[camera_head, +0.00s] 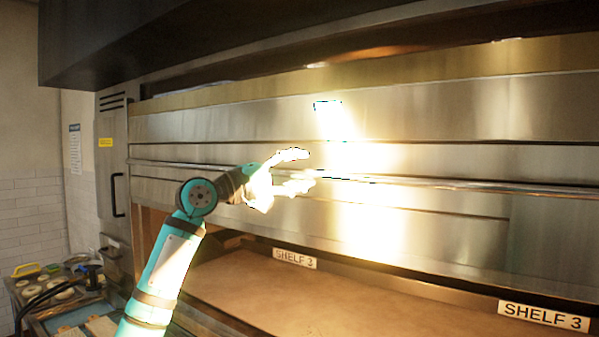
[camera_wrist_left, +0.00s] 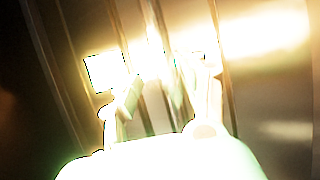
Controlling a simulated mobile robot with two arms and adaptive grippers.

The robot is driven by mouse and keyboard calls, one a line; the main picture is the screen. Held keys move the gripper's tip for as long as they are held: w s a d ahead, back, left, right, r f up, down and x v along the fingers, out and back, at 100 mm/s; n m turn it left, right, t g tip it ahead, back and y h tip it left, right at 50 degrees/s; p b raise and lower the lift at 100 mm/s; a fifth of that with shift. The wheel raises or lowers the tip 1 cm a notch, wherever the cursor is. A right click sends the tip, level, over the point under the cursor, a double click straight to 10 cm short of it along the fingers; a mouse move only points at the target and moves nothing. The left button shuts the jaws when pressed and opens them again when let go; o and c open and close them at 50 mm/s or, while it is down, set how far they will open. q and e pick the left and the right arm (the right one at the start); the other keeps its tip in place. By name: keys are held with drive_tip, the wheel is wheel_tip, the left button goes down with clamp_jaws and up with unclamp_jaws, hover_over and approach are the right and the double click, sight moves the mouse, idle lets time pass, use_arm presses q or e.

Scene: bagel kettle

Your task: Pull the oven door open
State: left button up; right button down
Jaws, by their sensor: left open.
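The steel oven door (camera_head: 460,211) spans the oven front, with a long horizontal handle bar (camera_head: 450,184) across it. My left gripper (camera_head: 308,167) is open in front of the bar, one finger above its line and one near or below it. In the left wrist view the gripper (camera_wrist_left: 170,82) shows spread fingers, with the bar (camera_wrist_left: 155,25) running between them. Strong glare hides whether the fingers touch the bar. The door appears shut. My right gripper is not in view.
Below the door is an open deck (camera_head: 260,295) with a SHELF 3 label (camera_head: 543,316) at right. A dark hood (camera_head: 230,35) overhangs the top. A counter with trays and food (camera_head: 60,290) stands at lower left. A side panel has a black handle (camera_head: 117,195).

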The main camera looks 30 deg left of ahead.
use_arm(q)
drive_tip(key=shift+w+d+f, duration=0.1)
drive_tip(key=shift+w+f, duration=0.1)
drive_tip(key=shift+w, duration=0.15)
drive_tip(key=shift+s+f, duration=0.1)
drive_tip(key=shift+f, duration=0.05)
drive_tip(key=v, duration=1.2)
drive_tip(key=shift+r, duration=0.35)
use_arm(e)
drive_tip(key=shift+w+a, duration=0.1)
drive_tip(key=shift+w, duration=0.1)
use_arm(q)
drive_tip(key=shift+s, duration=0.1)
